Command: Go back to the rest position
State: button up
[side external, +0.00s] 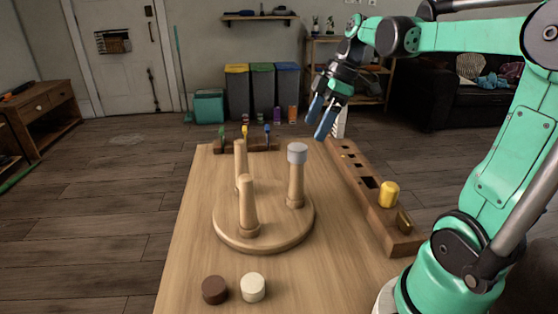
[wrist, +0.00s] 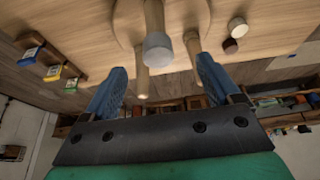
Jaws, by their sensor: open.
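My gripper (side external: 325,116) is open and empty, raised above the far right part of the wooden table (side external: 190,255). Its two blue fingers also show spread apart in the wrist view (wrist: 160,90). A round wooden base (side external: 262,238) with three upright pegs stands on the table, to the left of and below my gripper. A grey cylinder (side external: 297,152) sits on top of the right peg; it also shows between my fingers in the wrist view (wrist: 157,48), apart from them.
A long wooden block with holes (side external: 352,165) runs along the table's right side, with a yellow cylinder (side external: 389,194) on it. A brown disc (side external: 215,290) and a cream disc (side external: 253,288) lie at the front. A rack (side external: 228,147) with small coloured pieces stands at the back.

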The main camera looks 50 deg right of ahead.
jog(key=s+a+f+m+t+h, duration=0.1)
jog(key=a+f+m+t, duration=0.1)
jog(key=a, duration=0.4)
jog(key=a+f+m+t+h, duration=0.2)
jog(key=a+f+m, duration=0.1)
jog(key=a+m, duration=0.4)
jog(key=shift+s+f, duration=0.35)
jog(key=shift+f, duration=0.05)
